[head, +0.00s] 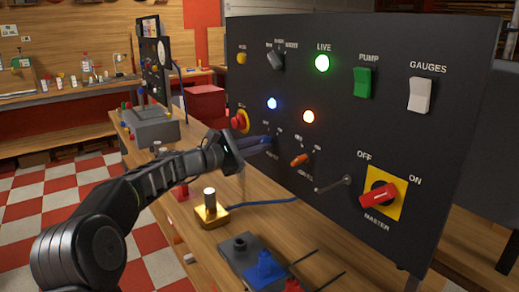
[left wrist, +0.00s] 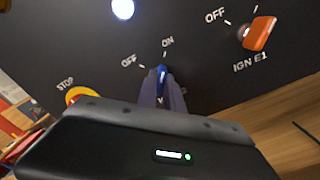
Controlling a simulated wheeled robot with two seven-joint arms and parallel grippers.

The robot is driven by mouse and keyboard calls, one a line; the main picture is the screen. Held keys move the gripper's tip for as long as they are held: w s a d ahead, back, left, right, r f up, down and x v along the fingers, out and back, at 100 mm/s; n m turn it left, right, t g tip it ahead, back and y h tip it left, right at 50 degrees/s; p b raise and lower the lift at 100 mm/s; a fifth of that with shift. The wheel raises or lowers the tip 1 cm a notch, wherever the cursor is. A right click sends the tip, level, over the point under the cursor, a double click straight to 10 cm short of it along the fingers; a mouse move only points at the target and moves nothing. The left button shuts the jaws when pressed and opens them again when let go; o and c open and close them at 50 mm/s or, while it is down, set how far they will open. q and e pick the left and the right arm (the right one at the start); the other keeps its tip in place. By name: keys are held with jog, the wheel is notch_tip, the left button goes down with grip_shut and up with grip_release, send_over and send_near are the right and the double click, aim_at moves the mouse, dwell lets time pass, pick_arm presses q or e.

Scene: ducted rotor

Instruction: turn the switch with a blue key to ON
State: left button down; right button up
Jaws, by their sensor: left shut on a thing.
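The blue key (left wrist: 163,74) sits in its switch on the black panel, between my left fingers in the left wrist view. Its visible end points up towards the ON label (left wrist: 168,42), away from the OFF label (left wrist: 128,62). My left gripper (head: 268,146) reaches the panel from the left and hides the key in the head view. In the left wrist view the gripper (left wrist: 163,88) is shut on the key. A blue lamp (head: 272,103) above the switch is lit; it also shows in the left wrist view (left wrist: 122,8). My right gripper is in neither view.
The red stop button (head: 240,121) is just left of my left gripper. An orange IGN E1 key (head: 299,160) is close on the right, with the red master switch (head: 380,195) beyond. A brass-based post (head: 211,211) stands on the bench below.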

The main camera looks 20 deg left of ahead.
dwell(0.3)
pick_arm(q)
jog(key=c, duration=1.5)
grip_release()
jog(key=shift+s, duration=0.1)
jog(key=v, duration=0.7)
jog(key=shift+s+a+b, duration=0.25)
jog(key=shift+b, duration=0.1)
